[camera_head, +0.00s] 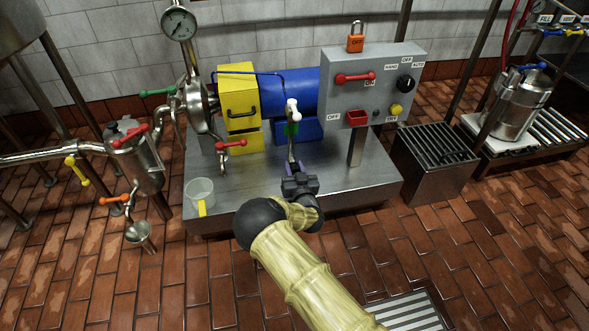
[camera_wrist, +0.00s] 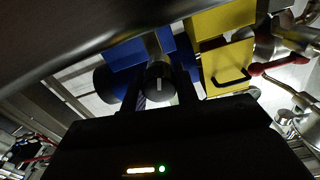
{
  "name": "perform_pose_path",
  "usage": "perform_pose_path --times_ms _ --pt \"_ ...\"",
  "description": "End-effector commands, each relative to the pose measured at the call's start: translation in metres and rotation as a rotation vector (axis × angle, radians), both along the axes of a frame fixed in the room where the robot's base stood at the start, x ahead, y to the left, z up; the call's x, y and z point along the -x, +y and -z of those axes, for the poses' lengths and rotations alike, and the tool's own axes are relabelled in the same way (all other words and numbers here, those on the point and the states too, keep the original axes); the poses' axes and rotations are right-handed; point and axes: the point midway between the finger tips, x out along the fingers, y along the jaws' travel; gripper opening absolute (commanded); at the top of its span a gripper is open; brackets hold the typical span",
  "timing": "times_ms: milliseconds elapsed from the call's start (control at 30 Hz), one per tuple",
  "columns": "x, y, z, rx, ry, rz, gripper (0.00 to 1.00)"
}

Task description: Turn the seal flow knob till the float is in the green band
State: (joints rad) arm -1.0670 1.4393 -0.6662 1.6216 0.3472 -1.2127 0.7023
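The seal flow knob appears to be the dark round knob with a white mark (camera_wrist: 158,84) in the wrist view. It sits between the two fingers of my gripper (camera_wrist: 160,92). The fingers are apart, one on each side of it; I cannot tell whether they touch it. In the head view my gripper (camera_head: 292,168) is at the foot of a slim upright flow tube (camera_head: 291,146) and hides the knob. A green patch (camera_head: 291,128) shows on the tube, below a white fitting (camera_head: 293,108). The float is too small to make out.
A grey control box (camera_head: 372,85) with a red lever, black knob and orange padlock stands right. A yellow housing (camera_head: 239,90) and blue motor (camera_head: 288,92) stand behind the tube. A clear cup (camera_head: 199,190) stands left on the steel base (camera_head: 250,205).

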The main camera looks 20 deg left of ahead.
Motion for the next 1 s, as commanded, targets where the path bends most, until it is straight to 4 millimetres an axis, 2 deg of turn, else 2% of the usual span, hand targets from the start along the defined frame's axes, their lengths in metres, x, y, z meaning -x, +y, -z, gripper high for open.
perform_pose_path --times_ms 33,100,567,1000 --pt "0.0 -0.0003 0.0002 0.0 0.0 0.001 0.19" --pt "0.0 -0.0004 0.0002 0.0 0.0 0.001 0.07" --pt "-0.0001 -0.0006 -0.0012 0.059 -0.036 0.002 0.07" --pt "0.0004 0.0 -0.0024 0.328 -0.2 0.002 0.07"
